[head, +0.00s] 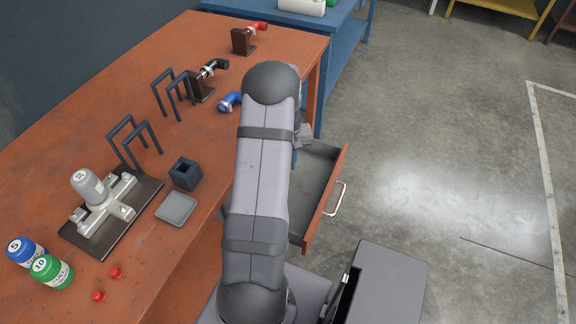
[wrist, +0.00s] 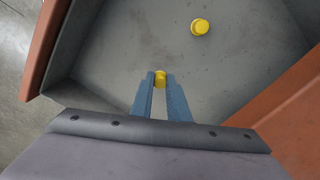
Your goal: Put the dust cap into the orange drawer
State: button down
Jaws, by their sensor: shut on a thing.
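My gripper (wrist: 160,82) points down over the open orange drawer, its two blue fingers shut on a small yellow dust cap (wrist: 160,76). Whether this cap touches the drawer floor I cannot tell. A second yellow cap (wrist: 201,26) lies on the grey floor inside the drawer, apart from my fingers. The orange drawer (head: 328,200) is pulled out from the orange bench and has a pale handle. In the wrist view its orange front (wrist: 45,50) is at the left. In the head view my arm hides my fingertips and both yellow caps.
The orange bench (head: 120,80) holds two red caps (head: 115,272), blue and green bottles (head: 50,272), a grey tray (head: 177,209), a dark square holder (head: 185,174) and a fixture with a grey filter (head: 88,186). Dark frames and pipe fittings stand farther back. Floor right of the drawer is clear.

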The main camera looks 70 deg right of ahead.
jog(key=shift+f, duration=1.1)
jog(key=shift+f, duration=0.2)
jog(key=c, duration=1.7)
grip_release()
jog(key=shift+r, duration=0.1)
notch_tip(320, 180, up, 12)
jog(key=shift+r+b, duration=0.1)
jog(key=shift+b, duration=0.7)
jog(key=shift+w, duration=0.1)
